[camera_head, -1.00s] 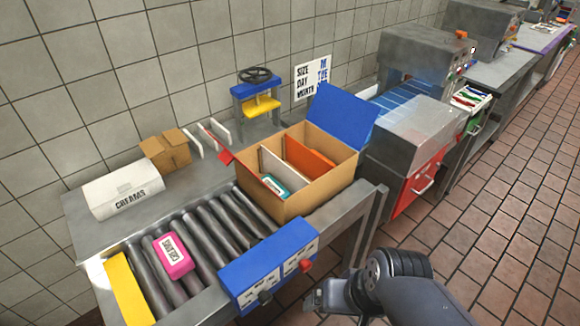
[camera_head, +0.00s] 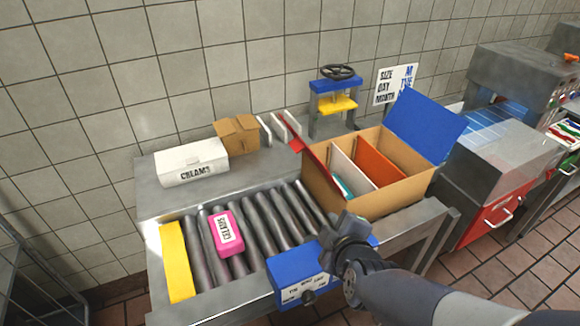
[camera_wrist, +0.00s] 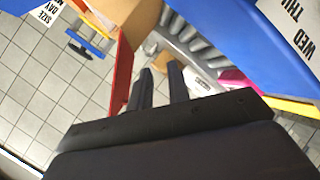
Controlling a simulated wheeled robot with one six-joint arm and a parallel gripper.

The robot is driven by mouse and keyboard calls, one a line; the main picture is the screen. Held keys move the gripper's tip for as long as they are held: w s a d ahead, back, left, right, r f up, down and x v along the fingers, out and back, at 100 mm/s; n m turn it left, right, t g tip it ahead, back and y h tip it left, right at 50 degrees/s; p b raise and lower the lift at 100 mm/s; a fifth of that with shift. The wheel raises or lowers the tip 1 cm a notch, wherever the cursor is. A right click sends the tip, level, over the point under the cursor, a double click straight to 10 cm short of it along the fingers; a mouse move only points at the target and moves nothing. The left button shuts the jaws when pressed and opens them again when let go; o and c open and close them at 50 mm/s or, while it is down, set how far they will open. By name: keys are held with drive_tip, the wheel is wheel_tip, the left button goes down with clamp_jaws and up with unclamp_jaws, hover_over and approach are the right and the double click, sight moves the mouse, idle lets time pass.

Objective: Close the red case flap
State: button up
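The cardboard case (camera_head: 390,197) stands open on the metal table. Its red flap (camera_head: 315,156) sticks out from the left edge, folded outward. Its blue flap (camera_head: 425,125) stands raised at the right. Inside are a white divider, an orange divider and a small teal item. My gripper (camera_head: 343,228) is in front of the case's near left side, above the blue control box. In the wrist view its fingers (camera_wrist: 162,80) are apart with nothing between them. The red flap (camera_wrist: 122,65) is just left of the fingers there, apart from them as far as I can tell.
The blue control box (camera_head: 295,272) is below my gripper. A pink case (camera_head: 227,233) lies on the rollers. A white creams box (camera_head: 191,163), a small cardboard box (camera_head: 237,134) and a blue-and-yellow press (camera_head: 335,100) stand behind. A grey machine (camera_head: 500,165) stands to the right.

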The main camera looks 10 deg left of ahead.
drive_tip(key=a+n+t, duration=0.1)
drive_tip(key=a+n, duration=0.1)
drive_tip(key=w+a+n+t+y+b, duration=0.1)
drive_tip(key=a+n, duration=0.1)
drive_tip(key=a+r+n+t+y, duration=0.1)
drive_tip(key=a+n, duration=0.1)
drive_tip(key=n, duration=0.1)
drive_tip(key=shift+w+a+r+b, duration=0.1)
drive_tip(key=shift+w+a+b, duration=0.15)
drive_tip(key=shift+b, duration=0.15)
clamp_jaws()
drive_tip(key=w+a+r+n+t+y+p, duration=0.1)
drive_tip(key=w+a+r+n, duration=0.4)
drive_tip(key=w, duration=0.5)
drive_tip(key=shift+t+y+p, duration=0.3)
drive_tip(key=shift+t+p, duration=0.6)
drive_tip(key=shift+t, duration=0.2)
drive_tip(key=shift+r, duration=0.15)
